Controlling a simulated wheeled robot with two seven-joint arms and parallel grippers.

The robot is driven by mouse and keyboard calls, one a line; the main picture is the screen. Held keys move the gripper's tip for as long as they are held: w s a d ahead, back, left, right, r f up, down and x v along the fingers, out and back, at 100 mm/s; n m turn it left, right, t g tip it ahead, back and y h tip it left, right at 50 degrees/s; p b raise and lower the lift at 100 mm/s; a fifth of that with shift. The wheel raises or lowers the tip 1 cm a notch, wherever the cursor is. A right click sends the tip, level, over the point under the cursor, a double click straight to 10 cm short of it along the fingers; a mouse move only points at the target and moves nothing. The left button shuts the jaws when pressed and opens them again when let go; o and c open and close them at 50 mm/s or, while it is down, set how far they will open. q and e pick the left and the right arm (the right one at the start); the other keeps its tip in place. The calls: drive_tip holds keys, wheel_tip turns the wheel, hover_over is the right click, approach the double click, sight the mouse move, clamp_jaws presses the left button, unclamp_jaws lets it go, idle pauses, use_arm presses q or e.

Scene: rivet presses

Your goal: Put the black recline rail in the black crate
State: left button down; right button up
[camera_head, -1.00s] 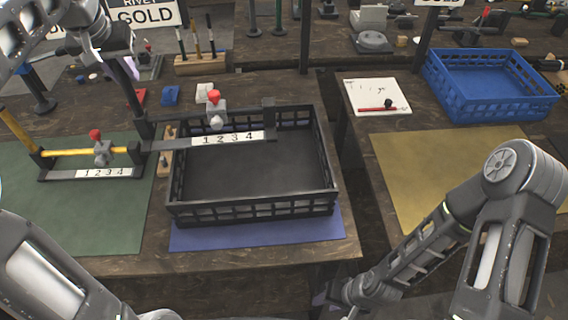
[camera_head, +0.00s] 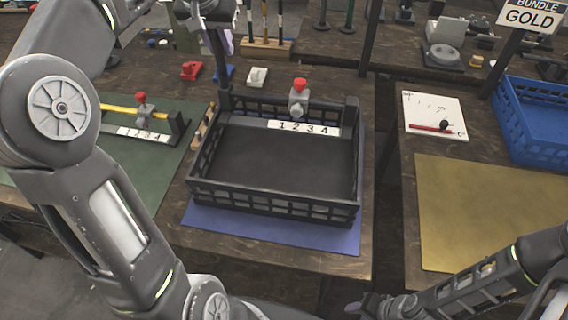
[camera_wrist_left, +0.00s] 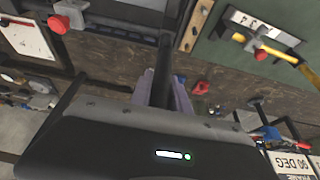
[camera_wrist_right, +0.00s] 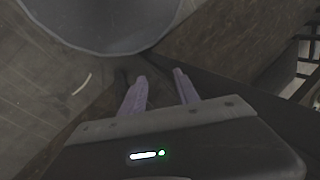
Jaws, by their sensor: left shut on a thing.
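The black recline rail (camera_head: 255,124) has a white 1-2-3-4 scale and a red-knobbed slider. It lies along the back side of the black crate (camera_head: 275,209), within the crate's outline; I cannot tell whether it rests inside or hangs just above. My left gripper (camera_head: 224,42) is above the crate's back left corner, shut on the rail's dark upright post. The left wrist view shows the fingers (camera_wrist_left: 165,88) around this post. My right gripper is open and empty in the right wrist view (camera_wrist_right: 160,78), low at the bottom of the head view. The crate's floor looks bare.
The crate stands on a blue mat (camera_head: 300,231). A yellow rail (camera_head: 118,109) with a similar scale lies on the green mat (camera_head: 160,172) at left. Small red, blue and white parts lie behind the crate. A blue crate (camera_head: 540,135) and gold mat (camera_head: 490,205) are at right.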

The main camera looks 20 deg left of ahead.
sight(226, 81)
use_arm(q)
drive_tip(key=shift+f, duration=3.1)
drive_tip(key=shift+f, duration=1.85)
drive_tip(key=shift+f, duration=0.2)
drive_tip(key=c, duration=1.2)
unclamp_jaws()
drive_tip(key=shift+c, duration=0.2)
drive_tip(key=shift+r, duration=0.1)
drive_tip(key=v, duration=1.2)
